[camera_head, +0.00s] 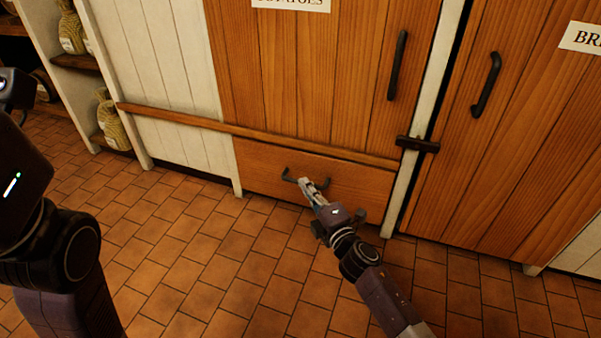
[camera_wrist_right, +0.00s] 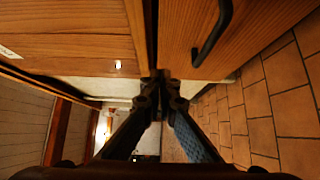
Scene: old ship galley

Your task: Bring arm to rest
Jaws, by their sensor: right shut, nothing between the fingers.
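My right gripper (camera_head: 306,186) is in front of the low wooden drawer (camera_head: 262,172), near its dark handle (camera_head: 290,177). The handle also shows in the right wrist view (camera_wrist_right: 213,35), off to the right of the fingertips. In the right wrist view the two fingers of my right gripper (camera_wrist_right: 160,78) meet at the tips, with nothing held between them. My left arm (camera_head: 60,250) stands at the left edge of the head view; its gripper cannot be made out.
Above the drawer are a tall wooden door (camera_head: 310,80) with a handle and another door (camera_head: 500,130) on the right, joined by a latch (camera_head: 417,144). Shelves (camera_head: 75,62) with wrapped bottles stand at far left. The tiled floor (camera_head: 200,260) is clear.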

